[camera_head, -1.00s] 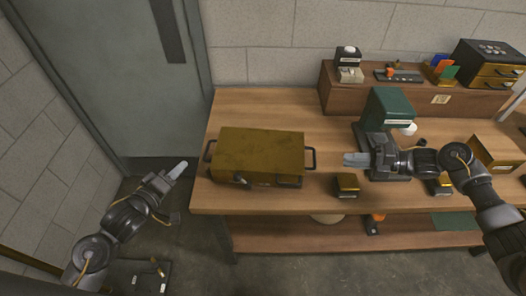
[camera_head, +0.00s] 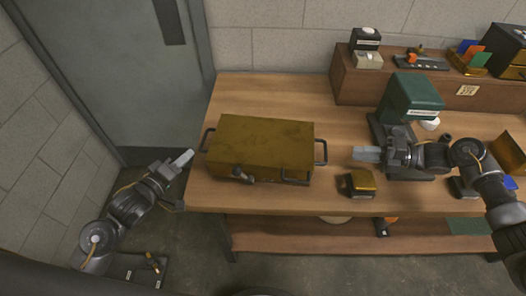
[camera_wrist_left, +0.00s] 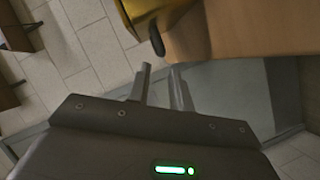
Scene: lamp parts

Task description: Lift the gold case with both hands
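The gold case (camera_head: 262,143) lies flat on the wooden workbench, with a dark handle at each end and dark latches on its front. My left gripper (camera_head: 184,158) is left of the case, just off the bench edge, pointing at the left handle (camera_head: 207,140) without touching it. In the left wrist view, its fingers (camera_wrist_left: 159,68) are apart and empty, with the gold case (camera_wrist_left: 150,9) and a dark handle (camera_wrist_left: 157,40) ahead. My right gripper (camera_head: 357,154) is right of the right handle (camera_head: 321,152), apart from it; its finger opening cannot be made out.
A small gold-topped block (camera_head: 361,181) sits in front of my right gripper. A green lamp-like device (camera_head: 411,96) stands behind my right arm. A raised shelf (camera_head: 390,84) with small items is at the back. The bench behind the case is clear.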

